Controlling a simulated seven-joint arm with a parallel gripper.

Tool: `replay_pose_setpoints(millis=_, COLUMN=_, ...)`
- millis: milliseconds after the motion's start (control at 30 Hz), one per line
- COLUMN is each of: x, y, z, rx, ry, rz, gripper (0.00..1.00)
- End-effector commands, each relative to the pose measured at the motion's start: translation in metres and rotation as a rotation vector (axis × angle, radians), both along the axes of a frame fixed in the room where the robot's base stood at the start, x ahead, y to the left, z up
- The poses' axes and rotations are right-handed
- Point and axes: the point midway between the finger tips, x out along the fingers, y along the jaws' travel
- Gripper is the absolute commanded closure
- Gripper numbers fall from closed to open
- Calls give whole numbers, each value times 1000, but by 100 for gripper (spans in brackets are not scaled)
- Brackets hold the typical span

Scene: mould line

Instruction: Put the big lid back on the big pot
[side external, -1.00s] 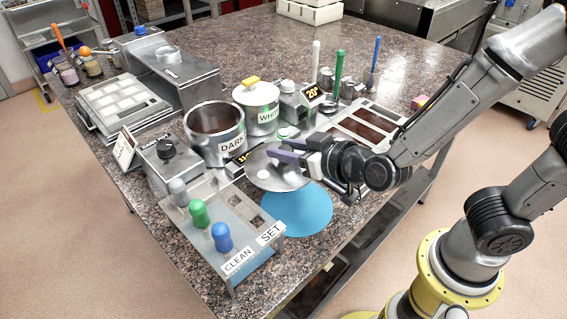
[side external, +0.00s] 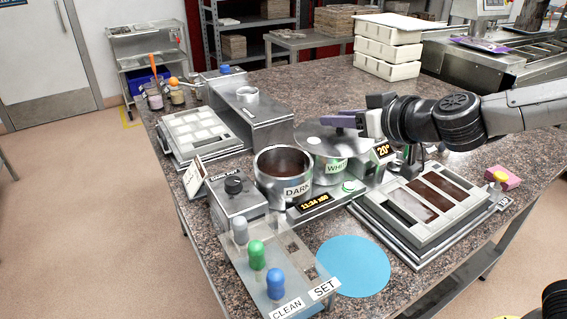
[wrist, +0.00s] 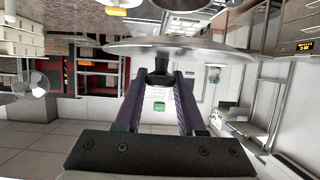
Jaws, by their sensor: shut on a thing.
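The big lid (side external: 318,136), a wide shiny metal disc, is in my gripper (side external: 350,120), which is shut on its knob. In the wrist view the lid (wrist: 190,50) is seen nearly edge-on, with its dark knob (wrist: 162,68) between the two purple fingers (wrist: 162,90). The big pot, labelled DARK (side external: 297,190), stands open with dark contents showing. The lid is to its right and higher in the side view, in front of the top of the pot labelled WHITE (side external: 334,167). That pot's yellow knob is hidden there. The exact gap below the lid cannot be told.
A control box with a black dial (side external: 236,190) stands left of the big pot. A rack with coloured handles (side external: 262,262) is in front. A mould tray (side external: 425,205) lies to the right. A blue round mat (side external: 353,268) is bare.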

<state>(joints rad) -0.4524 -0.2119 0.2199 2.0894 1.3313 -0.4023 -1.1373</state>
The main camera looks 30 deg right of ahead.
Motion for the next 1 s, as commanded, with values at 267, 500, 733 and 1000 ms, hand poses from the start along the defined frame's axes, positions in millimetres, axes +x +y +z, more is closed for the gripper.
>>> replay_pose_setpoints(millis=267, x=30, y=-5, z=-8, rx=-5, ry=4, rz=-27, gripper=100)
replay_pose_setpoints(millis=500, x=82, y=8, z=-31, rx=-3, ry=2, rz=-28, gripper=100)
replay_pose_setpoints(millis=733, x=118, y=17, z=-67, rx=-4, ry=1, rz=-28, gripper=100)
replay_pose_setpoints(millis=1000, x=134, y=21, z=-87, rx=-3, ry=0, rz=-27, gripper=100)
